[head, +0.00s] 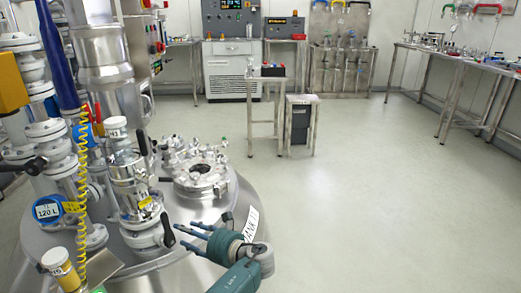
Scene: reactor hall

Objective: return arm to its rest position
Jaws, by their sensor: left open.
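My left arm (238,278) is teal and grey and comes in from the bottom edge. My left gripper (180,235) points left over the front of the steel tank (95,200), with its two dark fingers apart and nothing between them. The fingertips are beside the lower end of a steel valve fitting (130,180) with a black handle; I cannot tell whether they touch it. My right gripper is not in view.
The tank carries pipes, a round lid (201,177) and a blue gauge marked 120 L (48,211). A small steel table (267,80) and a stool-like stand (300,100) stand behind. A long bench (465,60) lines the right wall. The floor (380,200) at right is clear.

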